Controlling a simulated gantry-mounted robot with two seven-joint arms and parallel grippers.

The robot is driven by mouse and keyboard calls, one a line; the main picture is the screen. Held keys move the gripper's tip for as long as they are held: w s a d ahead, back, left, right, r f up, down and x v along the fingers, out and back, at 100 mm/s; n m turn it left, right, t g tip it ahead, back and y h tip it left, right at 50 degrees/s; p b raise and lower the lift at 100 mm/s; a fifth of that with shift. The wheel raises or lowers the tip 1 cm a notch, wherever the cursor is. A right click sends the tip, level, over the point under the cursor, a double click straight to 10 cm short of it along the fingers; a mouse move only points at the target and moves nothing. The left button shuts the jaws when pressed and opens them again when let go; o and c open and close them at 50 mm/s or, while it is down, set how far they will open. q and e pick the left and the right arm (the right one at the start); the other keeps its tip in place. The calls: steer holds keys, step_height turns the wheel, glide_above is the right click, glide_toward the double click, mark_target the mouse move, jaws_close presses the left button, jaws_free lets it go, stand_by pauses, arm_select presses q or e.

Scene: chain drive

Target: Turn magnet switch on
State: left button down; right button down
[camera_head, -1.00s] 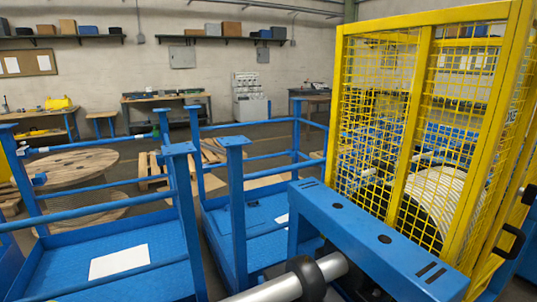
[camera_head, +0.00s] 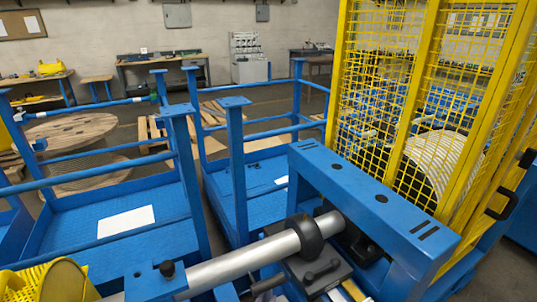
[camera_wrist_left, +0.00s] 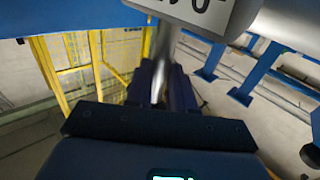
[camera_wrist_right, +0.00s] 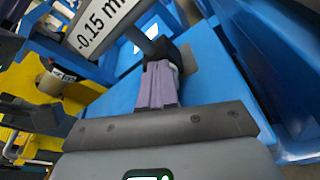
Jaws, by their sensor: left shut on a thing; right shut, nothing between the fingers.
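In the left wrist view, my left gripper (camera_wrist_left: 165,92) has dark fingers closed around a thin metal rod (camera_wrist_left: 166,50). The rod stands below a white display (camera_wrist_left: 200,12), which shows upside down and cut off. In the right wrist view, my right gripper (camera_wrist_right: 160,85) is shut and empty. Its tips are close to a black block (camera_wrist_right: 180,55) under a display (camera_wrist_right: 100,22) reading "-0.15 m", cut off. I cannot tell whether they touch the block. The magnet switch cannot be picked out clearly. Neither gripper can be clearly made out in the head view.
In the head view, a silver shaft (camera_head: 240,260) with a black collar (camera_head: 308,240) runs under a blue beam (camera_head: 365,205). A grey block (camera_head: 322,276) with black handles lies below it. A yellow mesh cage (camera_head: 425,110) stands right; blue railed platforms (camera_head: 125,222) stand left.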

steer(key=shift+s+d, duration=0.45)
steer(key=shift+s, duration=0.45)
steer(key=shift+s+d, duration=0.4)
steer(key=shift+s, duration=0.45)
steer(key=shift+s+d, duration=0.45)
steer(key=shift+s, duration=0.45)
arm_select(q)
steer(key=c, duration=0.9)
jaws_free()
